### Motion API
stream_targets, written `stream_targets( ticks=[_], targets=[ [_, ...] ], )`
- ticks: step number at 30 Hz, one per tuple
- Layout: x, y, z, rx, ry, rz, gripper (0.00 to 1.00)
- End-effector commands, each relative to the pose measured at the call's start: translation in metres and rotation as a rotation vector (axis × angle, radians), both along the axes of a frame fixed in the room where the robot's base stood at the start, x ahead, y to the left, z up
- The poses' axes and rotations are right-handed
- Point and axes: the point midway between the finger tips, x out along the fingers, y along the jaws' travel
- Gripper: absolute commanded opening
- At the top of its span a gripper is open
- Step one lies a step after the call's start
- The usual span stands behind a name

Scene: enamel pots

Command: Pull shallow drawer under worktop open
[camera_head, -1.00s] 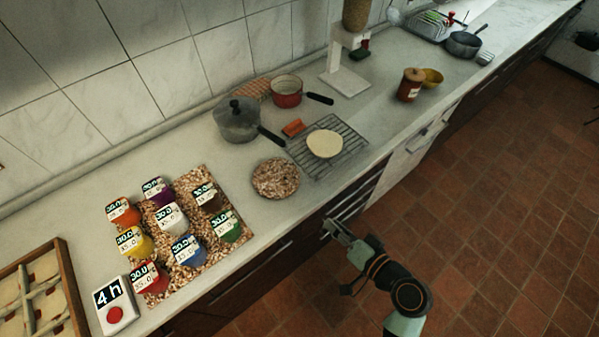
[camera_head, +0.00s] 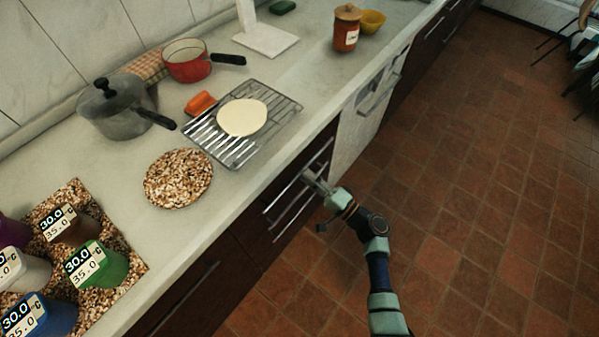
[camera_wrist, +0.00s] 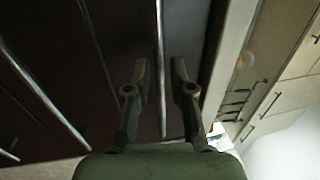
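The shallow drawer (camera_head: 316,157) is the top dark front right under the worktop edge, with a long thin metal bar handle (camera_wrist: 161,30). It looks closed. My gripper (camera_head: 308,177) is at this drawer stack in the head view. In the wrist view my gripper (camera_wrist: 159,66) is open, with one finger on each side of the top bar handle. A gap shows between the bar and each finger. Whether the fingertips reach past the bar in depth cannot be told.
Lower drawer handles (camera_wrist: 45,92) run alongside. The worktop (camera_head: 228,192) above carries a wire rack (camera_head: 205,136) with dough, a speckled round mat (camera_head: 178,178) and pots. A pale appliance front (camera_head: 352,135) stands to the right. The tiled floor (camera_head: 470,200) in front is clear.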

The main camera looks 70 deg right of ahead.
Motion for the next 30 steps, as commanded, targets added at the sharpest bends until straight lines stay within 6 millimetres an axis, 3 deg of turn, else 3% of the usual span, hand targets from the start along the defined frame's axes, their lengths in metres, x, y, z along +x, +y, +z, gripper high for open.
stream_targets(
  ticks=[3, 8, 15, 19, 30],
  targets=[
    [0.019, -0.004, 0.002, -0.001, 0.0, 0.004, 0.23],
    [0.031, -0.008, 0.005, 0.001, 0.0, 0.002, 0.23],
    [0.031, -0.008, 0.006, 0.001, 0.001, 0.001, 0.21],
    [0.031, -0.008, 0.006, 0.001, 0.001, 0.001, 0.0],
    [0.031, -0.008, 0.006, 0.0, 0.001, 0.001, 0.0]
  ],
)
